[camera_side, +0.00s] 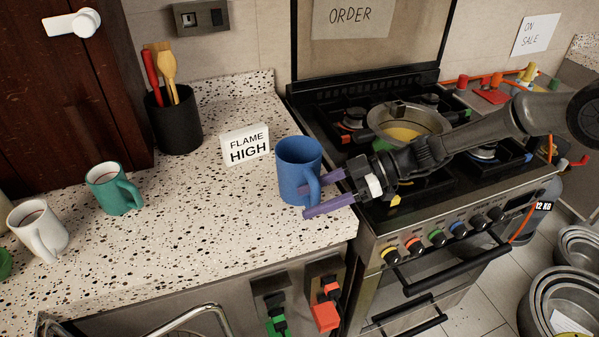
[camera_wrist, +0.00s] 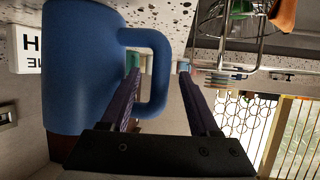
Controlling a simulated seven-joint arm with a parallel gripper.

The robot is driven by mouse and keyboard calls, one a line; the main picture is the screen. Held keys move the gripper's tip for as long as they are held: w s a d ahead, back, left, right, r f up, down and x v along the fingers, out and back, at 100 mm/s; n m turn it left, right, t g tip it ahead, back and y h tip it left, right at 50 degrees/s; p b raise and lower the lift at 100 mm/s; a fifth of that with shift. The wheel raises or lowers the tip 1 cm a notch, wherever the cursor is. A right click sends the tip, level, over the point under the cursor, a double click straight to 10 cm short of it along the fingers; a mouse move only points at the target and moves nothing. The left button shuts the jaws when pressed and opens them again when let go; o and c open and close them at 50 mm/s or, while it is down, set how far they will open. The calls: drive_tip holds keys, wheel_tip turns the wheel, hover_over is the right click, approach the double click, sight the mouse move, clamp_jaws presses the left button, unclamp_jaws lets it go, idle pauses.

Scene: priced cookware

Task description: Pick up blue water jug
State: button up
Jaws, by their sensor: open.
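The blue water jug (camera_side: 298,168) stands upright on the speckled counter, near the edge beside the stove. Its handle faces my gripper. My gripper (camera_side: 325,193) comes in from the right, with its purple fingers open and apart around the jug's handle side. In the wrist view the blue jug (camera_wrist: 80,70) fills the left, and its handle loop reaches toward the space between the open fingers (camera_wrist: 160,85). One finger overlaps the handle in that view; I cannot tell whether it touches.
A "FLAME HIGH" sign (camera_side: 246,146) stands behind the jug. A green mug (camera_side: 112,188), a white mug (camera_side: 38,230) and a black utensil holder (camera_side: 173,122) are to the left. The stove (camera_side: 430,225) with a pan (camera_side: 408,122) is at right. The counter's front middle is clear.

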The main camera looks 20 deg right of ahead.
drive_tip(key=shift+c, duration=0.2)
drive_tip(key=c, duration=0.9)
clamp_jaws()
drive_tip(key=shift+r, duration=0.15)
